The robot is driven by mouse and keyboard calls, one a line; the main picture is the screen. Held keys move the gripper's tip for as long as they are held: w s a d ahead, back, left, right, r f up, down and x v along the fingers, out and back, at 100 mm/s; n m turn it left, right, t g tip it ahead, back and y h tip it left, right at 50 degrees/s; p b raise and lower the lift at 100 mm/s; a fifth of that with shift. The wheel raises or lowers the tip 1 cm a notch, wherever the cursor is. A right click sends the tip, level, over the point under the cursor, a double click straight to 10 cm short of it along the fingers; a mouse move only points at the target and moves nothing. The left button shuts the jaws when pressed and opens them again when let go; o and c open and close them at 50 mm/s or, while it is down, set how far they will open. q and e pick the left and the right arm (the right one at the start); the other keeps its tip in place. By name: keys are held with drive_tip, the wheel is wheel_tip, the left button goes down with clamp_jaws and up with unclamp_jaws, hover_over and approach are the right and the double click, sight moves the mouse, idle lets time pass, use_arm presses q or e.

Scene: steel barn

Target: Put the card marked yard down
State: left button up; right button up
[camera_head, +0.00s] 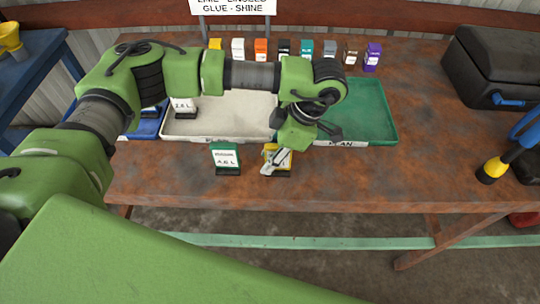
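A yellow card with a white label (285,158) stands in a dark base near the table's front edge; its writing is mostly hidden by my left gripper and too small to read. My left gripper (275,160) points down right at this card, its fingers overlapping the card's face. I cannot tell whether the fingers close on it. A green card with a white label (225,157) stands upright in a dark base just to the left. I cannot read the word yard on any card. My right gripper is not in view.
A cream tray (220,139), a green tray (385,137) and a partly hidden blue tray (146,130) stand behind. A black case (490,65) and yellow-ended tool (491,170) are right.

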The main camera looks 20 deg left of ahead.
use_arm(q)
drive_tip(key=shift+w+d+r+b, duration=0.2)
drive_tip(key=shift+r+b, duration=0.1)
drive_tip(key=shift+r, duration=0.1)
drive_tip(key=b+v, duration=0.2)
drive_tip(key=v, duration=0.7)
drive_tip(key=shift+d+r, duration=0.1)
drive_tip(key=shift+r, duration=0.3)
drive_tip(key=shift+v, duration=0.75)
drive_tip(key=shift+s, duration=0.1)
